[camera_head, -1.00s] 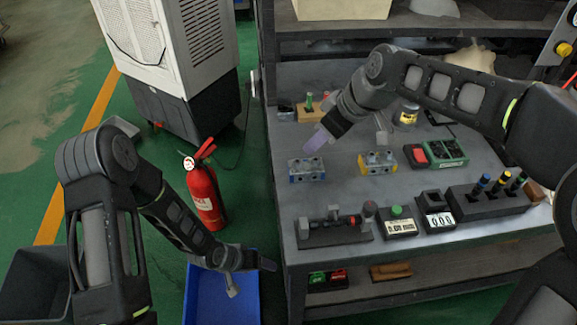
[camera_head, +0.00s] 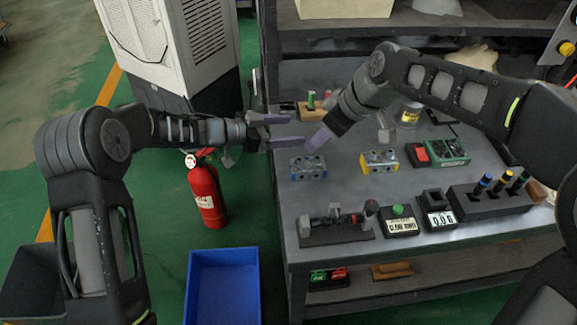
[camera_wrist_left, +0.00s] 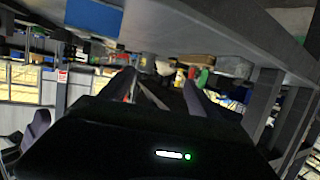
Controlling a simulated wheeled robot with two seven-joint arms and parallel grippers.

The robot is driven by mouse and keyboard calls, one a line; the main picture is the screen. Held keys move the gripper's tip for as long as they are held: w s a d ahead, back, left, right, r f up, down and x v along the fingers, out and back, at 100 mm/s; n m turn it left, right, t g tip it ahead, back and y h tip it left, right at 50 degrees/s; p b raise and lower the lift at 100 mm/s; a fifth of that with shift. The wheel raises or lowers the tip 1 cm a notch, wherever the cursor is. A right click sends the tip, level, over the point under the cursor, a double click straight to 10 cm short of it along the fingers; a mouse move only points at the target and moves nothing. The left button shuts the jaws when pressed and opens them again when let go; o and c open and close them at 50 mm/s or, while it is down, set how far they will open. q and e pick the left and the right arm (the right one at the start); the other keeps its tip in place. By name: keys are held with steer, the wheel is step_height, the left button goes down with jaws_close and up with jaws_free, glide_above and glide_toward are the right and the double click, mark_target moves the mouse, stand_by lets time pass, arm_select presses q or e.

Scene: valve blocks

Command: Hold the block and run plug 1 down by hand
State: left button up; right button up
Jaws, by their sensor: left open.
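A blue valve block (camera_head: 308,168) with several dark holes or fittings sits on the grey bench near its left edge. A yellow valve block (camera_head: 379,161) sits to its right. I cannot tell which fitting is plug 1. My left gripper (camera_head: 296,131) is open and empty, its purple fingers level and pointing right, just behind the blue block in the picture. In the left wrist view its fingers (camera_wrist_left: 158,95) stand apart with nothing between them. My right gripper (camera_head: 318,140) points down-left, its tip close above the blue block; its finger gap is hidden.
A black clamp fixture (camera_head: 336,224), a green button box (camera_head: 398,220), a counter (camera_head: 438,215) and a driver rack (camera_head: 487,200) line the bench front. A blue bin (camera_head: 222,290) and a fire extinguisher (camera_head: 206,193) stand on the floor at left.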

mark_target(319, 167)
arm_select(q)
steer(key=s+d, duration=0.1)
steer(key=s+m+g+h, duration=0.1)
steer(key=s, duration=0.1)
steer(key=s+d+g, duration=0.1)
steer(key=shift+s+d+r+m, duration=0.25)
steer(key=shift+d+r+m, duration=0.1)
steer(key=shift+r+m, duration=0.05)
steer(key=s, duration=0.1)
steer(key=s+f+g, duration=0.1)
steer(key=s+m+h, duration=0.1)
steer(key=shift+d+f+g, duration=0.15)
steer(key=shift+f+g, duration=0.1)
steer(key=shift+g, duration=0.05)
steer(key=f, duration=0.1)
steer(key=a+f, duration=0.1)
steer(key=f+h, duration=0.1)
steer(key=shift+s+a, duration=0.25)
steer(key=shift+s, duration=0.15)
steer(key=shift+a+f+m, duration=0.15)
steer(key=shift+f+m, duration=0.1)
steer(key=shift+m, duration=0.05)
steer(key=shift+s+f, duration=0.15)
steer(key=shift+s, duration=0.05)
steer(key=shift+x, duration=3.9)
steer(key=shift+c, duration=0.2)
